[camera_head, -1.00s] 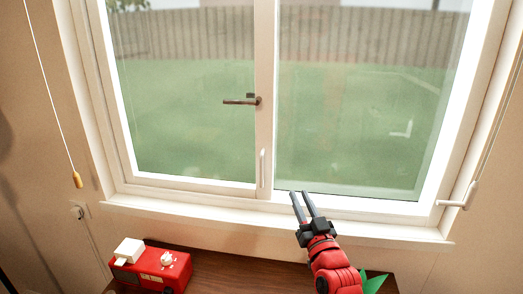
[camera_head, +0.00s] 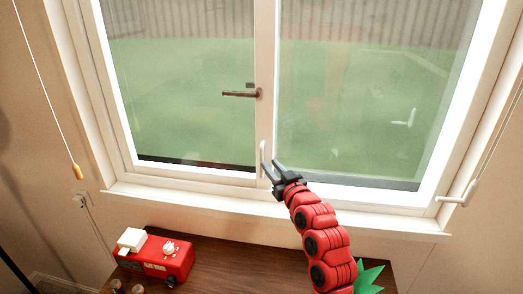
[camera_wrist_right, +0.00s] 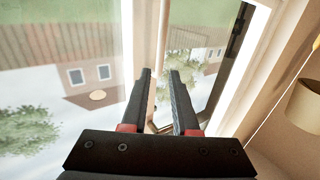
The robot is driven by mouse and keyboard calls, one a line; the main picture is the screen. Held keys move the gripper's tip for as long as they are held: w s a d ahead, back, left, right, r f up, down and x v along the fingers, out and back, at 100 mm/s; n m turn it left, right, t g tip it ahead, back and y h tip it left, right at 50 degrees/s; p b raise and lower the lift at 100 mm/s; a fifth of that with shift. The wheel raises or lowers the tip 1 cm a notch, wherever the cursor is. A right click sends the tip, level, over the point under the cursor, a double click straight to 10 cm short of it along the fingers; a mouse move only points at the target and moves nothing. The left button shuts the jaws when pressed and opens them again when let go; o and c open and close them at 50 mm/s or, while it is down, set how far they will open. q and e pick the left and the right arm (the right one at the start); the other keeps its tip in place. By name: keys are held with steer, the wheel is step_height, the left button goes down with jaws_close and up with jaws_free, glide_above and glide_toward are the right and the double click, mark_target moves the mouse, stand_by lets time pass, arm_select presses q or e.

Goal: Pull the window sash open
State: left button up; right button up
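The window has two glazed panes in white frames, a left pane (camera_head: 180,95) and a right pane (camera_head: 365,105), meeting at a white central stile (camera_head: 265,60). A dark lever handle (camera_head: 240,93) sits on the stile. A slim white upright pull handle (camera_head: 262,152) is lower down on it. My right gripper (camera_head: 268,163) is at the pull handle, its two fingers apart. In the right wrist view the open fingers (camera_wrist_right: 161,75) have a pale upright bar between them; I cannot tell whether they touch it. My left gripper is not in view.
A wooden table top (camera_head: 225,265) lies below the white sill (camera_head: 155,195), with a red toaster-like box (camera_head: 155,255) at its left and green leaves (camera_head: 368,278) at its right.

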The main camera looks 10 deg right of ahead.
mark_target(262, 156)
steer(key=w+p, duration=0.1)
steer(key=w, duration=0.2)
steer(key=w+a+p, duration=0.1)
steer(key=w, duration=0.3)
steer(key=shift+w+a, duration=0.2)
steer(key=shift+w, duration=0.05)
jaws_close()
stand_by(1.2)
